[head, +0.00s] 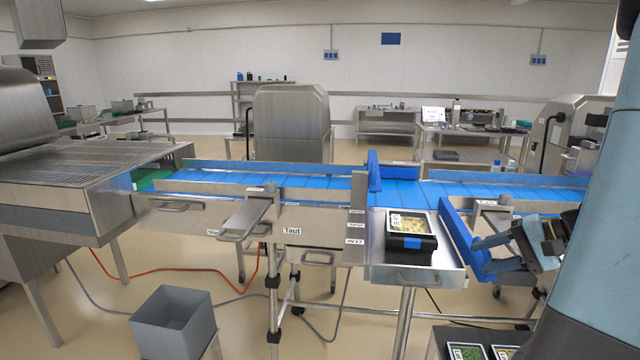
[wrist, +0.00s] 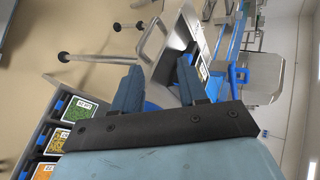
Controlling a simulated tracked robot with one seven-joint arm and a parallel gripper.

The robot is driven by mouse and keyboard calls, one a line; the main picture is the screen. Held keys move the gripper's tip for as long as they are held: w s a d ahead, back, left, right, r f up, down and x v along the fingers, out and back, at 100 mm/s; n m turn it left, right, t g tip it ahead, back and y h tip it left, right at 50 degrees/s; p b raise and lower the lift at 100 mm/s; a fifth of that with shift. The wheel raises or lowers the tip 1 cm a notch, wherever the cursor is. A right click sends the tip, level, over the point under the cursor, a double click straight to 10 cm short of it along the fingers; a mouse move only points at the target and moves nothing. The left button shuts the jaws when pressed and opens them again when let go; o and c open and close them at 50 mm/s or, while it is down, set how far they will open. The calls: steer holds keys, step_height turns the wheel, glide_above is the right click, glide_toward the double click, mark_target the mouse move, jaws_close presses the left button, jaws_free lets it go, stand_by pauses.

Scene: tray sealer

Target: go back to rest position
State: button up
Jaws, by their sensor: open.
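My gripper (head: 492,254) is at the right of the head view, beside the right side of the steel side shelf (head: 420,275). Its two fingers are apart with nothing between them, and they also show in the wrist view (wrist: 155,88). A black tray with a labelled, filled top (head: 412,242) sits on the side shelf, left of the fingers and apart from them. That tray shows in the wrist view as well (wrist: 201,66), partly hidden behind a finger. My arm covers the right edge of the head view.
A blue conveyor (head: 290,186) with a blue diverter arm (head: 462,240) runs behind the shelf. Filled trays (wrist: 78,110) stand in a dark holder at lower right of the head view. A grey bin (head: 172,322) is on the left, with cables on the floor.

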steer(key=s+a+r+n+h, duration=0.4)
steer(key=a, duration=0.3)
steer(key=s+a+r+n+g+h, duration=0.1)
steer(key=s+a+r+n+h, duration=0.3)
steer(key=a, duration=0.4)
steer(key=shift+s+r+n+h, duration=0.3)
steer(key=shift+r+n+h, duration=0.1)
steer(key=shift+r, duration=0.35)
steer(key=shift+d, duration=0.1)
